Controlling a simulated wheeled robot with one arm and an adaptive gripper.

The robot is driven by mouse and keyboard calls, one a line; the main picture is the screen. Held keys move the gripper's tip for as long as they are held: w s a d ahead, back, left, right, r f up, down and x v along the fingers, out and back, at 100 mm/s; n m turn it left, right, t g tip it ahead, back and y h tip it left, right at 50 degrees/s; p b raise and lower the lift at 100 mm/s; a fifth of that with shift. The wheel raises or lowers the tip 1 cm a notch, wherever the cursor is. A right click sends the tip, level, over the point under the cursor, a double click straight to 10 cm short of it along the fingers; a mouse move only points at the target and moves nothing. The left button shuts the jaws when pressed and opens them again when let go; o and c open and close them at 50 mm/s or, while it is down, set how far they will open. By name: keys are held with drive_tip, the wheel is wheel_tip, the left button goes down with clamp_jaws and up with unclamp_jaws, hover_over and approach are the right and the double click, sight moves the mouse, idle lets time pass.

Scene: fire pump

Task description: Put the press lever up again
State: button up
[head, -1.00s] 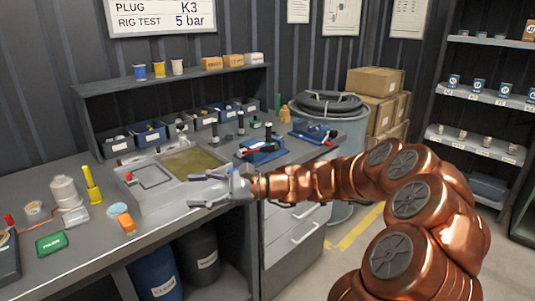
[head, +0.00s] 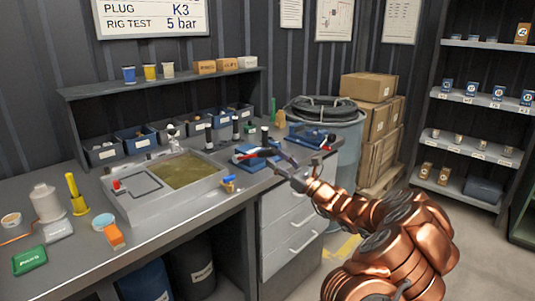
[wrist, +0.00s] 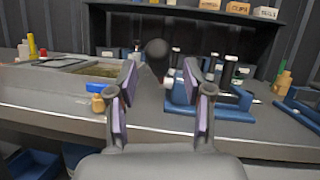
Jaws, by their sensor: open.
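The blue press (head: 250,163) stands near the bench's front right, with dark upright parts and a red part (head: 264,152) beside my gripper. In the wrist view its blue base (wrist: 222,110) lies beyond and right of my fingers. My gripper (head: 274,155) is at the press, fingers apart. In the wrist view my gripper (wrist: 160,82) shows both fingers open with nothing between the pads. A dark round knob (wrist: 157,51), seemingly the end of the press lever, shows ahead between the fingertips. The lever's shaft is mostly hidden, and I cannot tell its angle or any contact.
A grey test tank (head: 150,205) is left of the press, with a small blue and yellow fitting (head: 229,183) at its right edge. Another blue device (head: 308,136) stands to the right. Bins (head: 137,140) line the back. Floor in front of the drawers is free.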

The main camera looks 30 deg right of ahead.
sight(268, 153)
drive_tip(key=shift+x, duration=2.05)
drive_tip(key=shift+a, duration=0.1)
clamp_jaws()
